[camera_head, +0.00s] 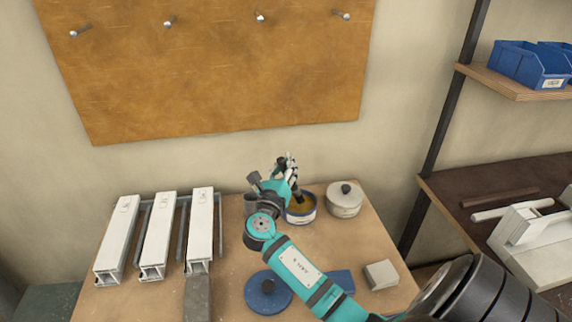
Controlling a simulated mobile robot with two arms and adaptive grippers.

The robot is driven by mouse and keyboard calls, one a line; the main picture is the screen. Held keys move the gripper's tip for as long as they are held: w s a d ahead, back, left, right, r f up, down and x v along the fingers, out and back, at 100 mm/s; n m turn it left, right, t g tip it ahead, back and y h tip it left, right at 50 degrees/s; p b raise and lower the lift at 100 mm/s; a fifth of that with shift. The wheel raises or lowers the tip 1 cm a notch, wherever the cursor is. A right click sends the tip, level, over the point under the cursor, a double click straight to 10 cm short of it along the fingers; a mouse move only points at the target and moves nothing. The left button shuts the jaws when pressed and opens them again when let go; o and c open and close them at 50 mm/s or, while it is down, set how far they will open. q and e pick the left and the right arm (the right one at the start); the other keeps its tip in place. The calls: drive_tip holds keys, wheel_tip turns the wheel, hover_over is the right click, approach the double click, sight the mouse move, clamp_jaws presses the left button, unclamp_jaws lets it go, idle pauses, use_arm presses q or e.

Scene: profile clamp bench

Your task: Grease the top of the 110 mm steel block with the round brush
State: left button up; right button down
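My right gripper (287,167) is at the back of the bench, above an open blue-rimmed pot (301,217) of brown grease. It seems shut on the round brush (297,194), whose dark lower end reaches down into the pot; the fingers are small and partly hidden by my wrist. A small light grey block (381,275) lies at the right front of the bench. A longer dark grey block (198,299) lies at the front left. I cannot read which is the 110 mm steel block. My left gripper is not in view.
Three pale profiles (157,232) lie in clamps on the left. A lidded pot (344,200) stands right of the open pot. A round blue lid (268,291) lies at the front, beside my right arm. A grey cup (251,203) is partly behind my wrist.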

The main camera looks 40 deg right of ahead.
drive_tip(key=shift+f+b, duration=0.3)
drive_tip(key=shift+f, duration=0.3)
idle(1.1)
wheel_tip(320, 180, up, 7)
drive_tip(key=p, duration=0.8)
drive_tip(key=shift+r, duration=0.1)
idle(0.7)
